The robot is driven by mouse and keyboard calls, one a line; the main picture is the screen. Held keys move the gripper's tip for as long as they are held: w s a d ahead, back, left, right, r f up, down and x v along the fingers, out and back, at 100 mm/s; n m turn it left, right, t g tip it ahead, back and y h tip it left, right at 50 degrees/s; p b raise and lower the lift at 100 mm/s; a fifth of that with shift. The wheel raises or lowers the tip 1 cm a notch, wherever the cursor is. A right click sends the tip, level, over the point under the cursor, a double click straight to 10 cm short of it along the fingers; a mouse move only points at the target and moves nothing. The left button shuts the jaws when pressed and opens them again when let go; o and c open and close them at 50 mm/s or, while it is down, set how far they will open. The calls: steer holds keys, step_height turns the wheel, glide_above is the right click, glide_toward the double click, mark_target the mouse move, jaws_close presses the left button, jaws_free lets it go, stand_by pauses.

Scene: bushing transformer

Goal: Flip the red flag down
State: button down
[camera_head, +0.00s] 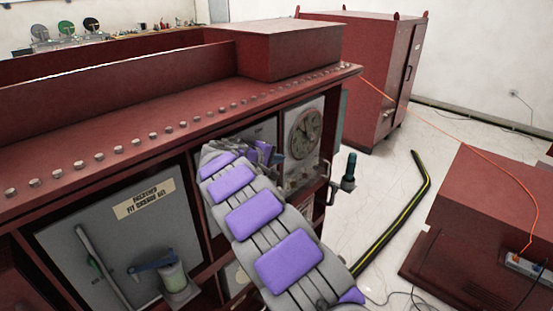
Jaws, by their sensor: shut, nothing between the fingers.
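My grey arm with purple pads reaches from the bottom right up to the front of the dark red transformer cabinet (155,125). My gripper (270,156) is at the far end, small and partly hidden behind the arm links. It appears shut and empty, in front of the panels just left of the round dial gauge (304,133). I cannot make out a red flag on the cabinet front. My arm and gripper cover part of the panel there.
A grey labelled panel (120,235) with a pipe and a small jar is at the left. A teal-topped post (348,172) stands right of the gauge. A black-yellow floor strip (400,225), an orange cable (450,135) and a red box (490,220) lie to the right.

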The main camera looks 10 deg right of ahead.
steer(key=v, duration=0.7)
steer(key=shift+a, duration=0.25)
steer(key=shift+s+d, duration=0.1)
steer(key=shift+s, duration=0.05)
steer(key=s+d+f+m+g+y+b, duration=0.1)
steer(key=s+d+f+m+g+b, duration=0.15)
steer(key=s+d, duration=0.65)
steer(key=s+d+f+m+g+y+b, duration=0.1)
steer(key=s+d+m+g+y+b, duration=0.2)
steer(key=s, duration=1.1)
steer(key=s+a+f+g+y+b, duration=0.1)
steer(key=s+a+f, duration=0.3)
steer(key=s, duration=0.6)
steer(key=s+a+f+m+g+y+b, duration=0.1)
steer(key=s+a+f+y+b, duration=0.1)
steer(key=s, duration=0.9)
steer(key=s+a+f+g+y+b, duration=0.1)
steer(key=s+a+f+y+b, duration=0.1)
steer(key=s+a+f, duration=0.4)
steer(key=s+f+y, duration=0.1)
steer(key=s+f, duration=0.1)
steer(key=s, duration=0.2)
steer(key=shift+s+y, duration=0.2)
steer(key=shift+y, duration=0.1)
